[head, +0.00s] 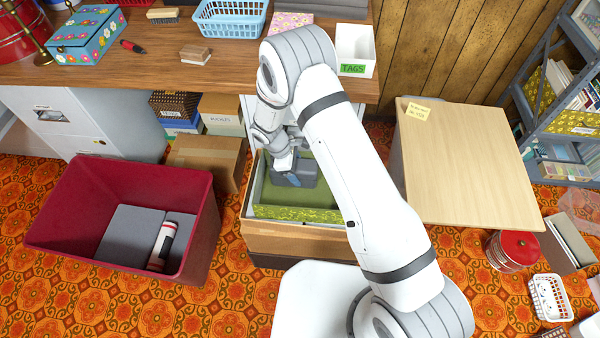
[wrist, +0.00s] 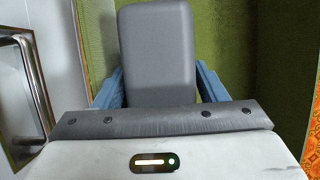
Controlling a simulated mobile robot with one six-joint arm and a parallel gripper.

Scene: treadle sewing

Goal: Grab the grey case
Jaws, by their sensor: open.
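The grey case (wrist: 156,45) is a smooth, round-cornered block, seen in the wrist view against the green lining of an open drawer (head: 298,212). My gripper (head: 294,180) reaches down into that drawer. Its blue fingers are open, one on each side of the near end of the case in the wrist view. I cannot tell whether they touch it. The lower part of the case is hidden behind the gripper body. In the head view my arm and gripper hide most or all of the case.
A white panel with a metal handle (wrist: 35,85) is close on the left in the wrist view. A red bin (head: 60,220) holds a grey block and a red-and-white cylinder. A wooden worktop (head: 140,80) is behind, and a pale wooden table (head: 470,165) stands right.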

